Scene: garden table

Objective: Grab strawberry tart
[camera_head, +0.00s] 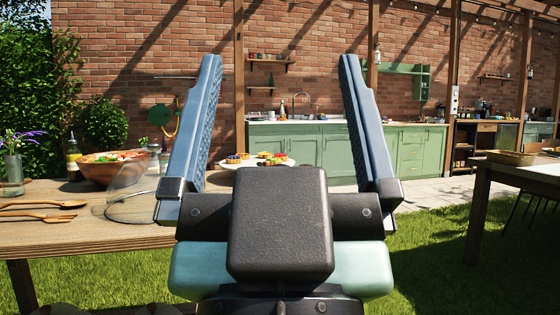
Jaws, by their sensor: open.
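My gripper (279,62) is large in the foreground, with its two long blue-grey padded fingers spread wide and pointing up and forward. Nothing is between the fingers. Beyond the gripper's body, low between the fingers, a pale plate (228,166) holds several small pastries. Small tarts with a yellowish crust and dark top (235,158) are at its left. A pastry with red and green topping (275,160) is at its right and may be the strawberry tart; it is too small to tell. My gripper is apart from the plate and hides its near part.
A wooden table (85,232) at left carries a bowl of food (107,168), wooden utensils (45,206), a clear glass dome (135,198), a bottle (73,158) and a flower vase (12,170). Another table (525,172) stands at right. Open grass lies between.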

